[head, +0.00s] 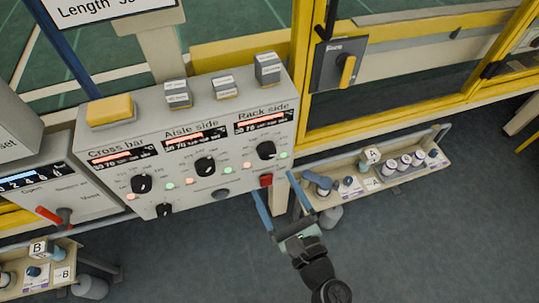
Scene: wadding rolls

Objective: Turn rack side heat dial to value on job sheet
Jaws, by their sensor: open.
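The rack side heat dial (265,150) is a black round knob with a pale pointer mark, under the "Rack side" label at the right end of the grey control panel (210,88). A red-lit display (263,118) sits above it; its digits are too small to read surely. My gripper (273,183) is open, with blue fingers pointing up toward the panel's lower right corner. It is below the dial and appears empty. A white sheet (105,8) reading "Length" is cut off at the top edge, and no heat value shows on it.
The aisle side dial (205,166) and cross bar dial (141,184) sit to the left. A red button (266,181) lies between my fingertips in the picture. A shelf (345,195) with bottles stands right, beside a yellow frame (400,118). Open floor lies below.

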